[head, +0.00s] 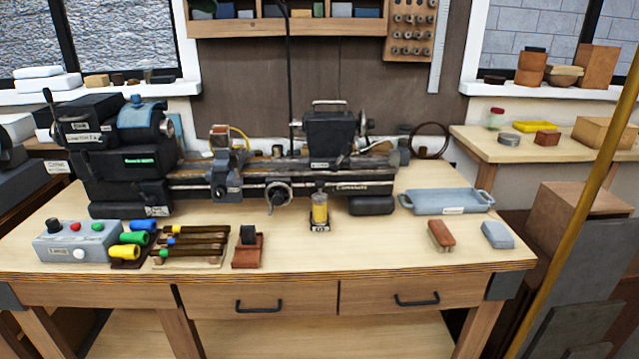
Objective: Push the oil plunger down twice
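A small clear cylinder with amber-yellow contents, which looks like the oiler (320,209), stands upright on a small dark labelled base at the front of the lathe. It is near the middle of the workbench (380,250). Its top is close to the lathe bed, and I cannot make out a separate plunger or how far down it is. The black lathe (330,135) stretches along the back of the bench. Neither of my grippers is in view.
Left of the oiler are a red-brown block with a black knob (248,245), tools on a rack (192,243), coloured cylinders (126,252) and a grey button box (75,240). Right are a blue tray (447,201), a brush (441,236) and a grey-blue block (497,235). Bench before the oiler is clear.

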